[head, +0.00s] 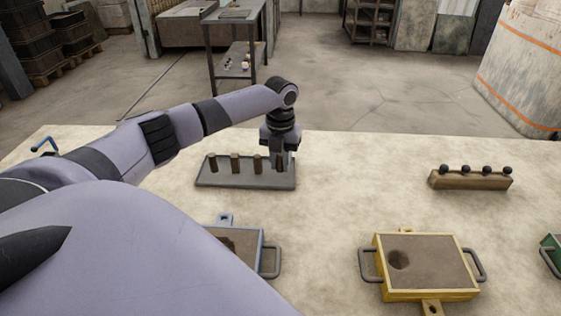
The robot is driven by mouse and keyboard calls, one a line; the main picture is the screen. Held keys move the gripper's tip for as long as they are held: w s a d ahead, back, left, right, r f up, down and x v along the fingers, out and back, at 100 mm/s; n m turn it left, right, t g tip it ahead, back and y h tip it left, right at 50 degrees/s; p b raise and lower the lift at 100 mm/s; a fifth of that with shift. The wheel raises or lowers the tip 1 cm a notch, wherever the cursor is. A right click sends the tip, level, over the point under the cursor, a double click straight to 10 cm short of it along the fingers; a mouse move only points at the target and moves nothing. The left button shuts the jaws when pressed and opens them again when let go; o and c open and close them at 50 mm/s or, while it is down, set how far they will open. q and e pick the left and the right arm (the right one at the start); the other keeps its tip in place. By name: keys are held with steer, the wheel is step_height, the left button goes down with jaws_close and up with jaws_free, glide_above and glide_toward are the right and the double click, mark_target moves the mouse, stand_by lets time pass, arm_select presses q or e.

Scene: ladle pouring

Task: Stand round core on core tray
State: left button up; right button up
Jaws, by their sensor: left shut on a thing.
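A dark grey core tray (245,182) lies on the table left of the middle. My left gripper (283,163) points down over the right end of the tray, shut on a further round core. That core is mostly hidden by the fingers, and I cannot tell whether its foot touches the tray. My right gripper is out of view.
A yellow-framed sand box (427,265) with a round hole stands front right. A blue-framed box (262,247) is partly hidden by my left arm. A wooden block (470,181) with several black knobs stands at right. A green box (552,250) shows at the right edge. The table's middle is clear.

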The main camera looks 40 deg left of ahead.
arm_select(q)
steer(key=shift+f, duration=0.4)
steer(key=shift+f, duration=0.1)
steer(key=o, duration=0.7)
step_height(320, 180, up, 12)
steer(key=shift+r, duration=0.15)
stand_by(0.5)
